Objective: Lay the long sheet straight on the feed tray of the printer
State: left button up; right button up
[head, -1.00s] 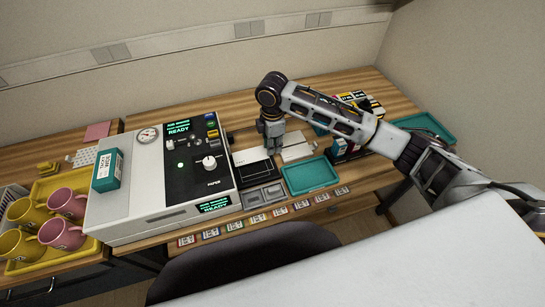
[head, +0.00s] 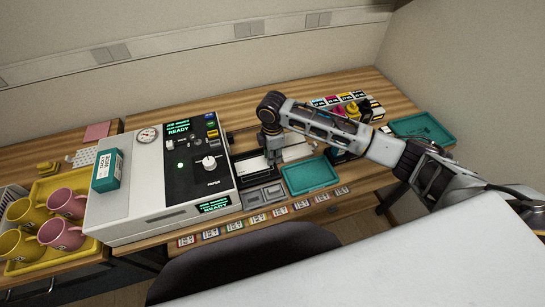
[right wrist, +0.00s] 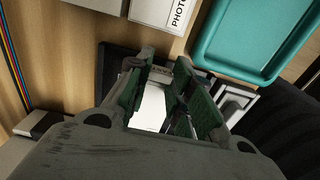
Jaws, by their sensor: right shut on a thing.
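My right gripper (head: 271,157) points down over the dark printer (head: 258,177), just right of the big press. In the right wrist view its green-padded fingers (right wrist: 165,100) are closed in, with the white sheet (right wrist: 150,108) showing between them. Most of the sheet is hidden by the fingers and gripper body. The dark printer body shows around the fingers in that view. I cannot tell whether the sheet touches the feed tray or lies straight on it. My left gripper is not in view.
The press (head: 160,185) stands close on the left. Ink boxes (head: 343,99) stand behind my right arm. Another teal tray (head: 422,126) is at far right.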

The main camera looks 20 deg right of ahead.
jog(key=shift+f, duration=0.6)
jog(key=o, duration=0.4)
jog(key=shift+f, duration=0.1)
jog(key=shift+r, duration=0.55)
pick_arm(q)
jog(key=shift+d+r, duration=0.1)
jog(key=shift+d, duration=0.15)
pick_arm(e)
jog(key=shift+r, duration=5.6)
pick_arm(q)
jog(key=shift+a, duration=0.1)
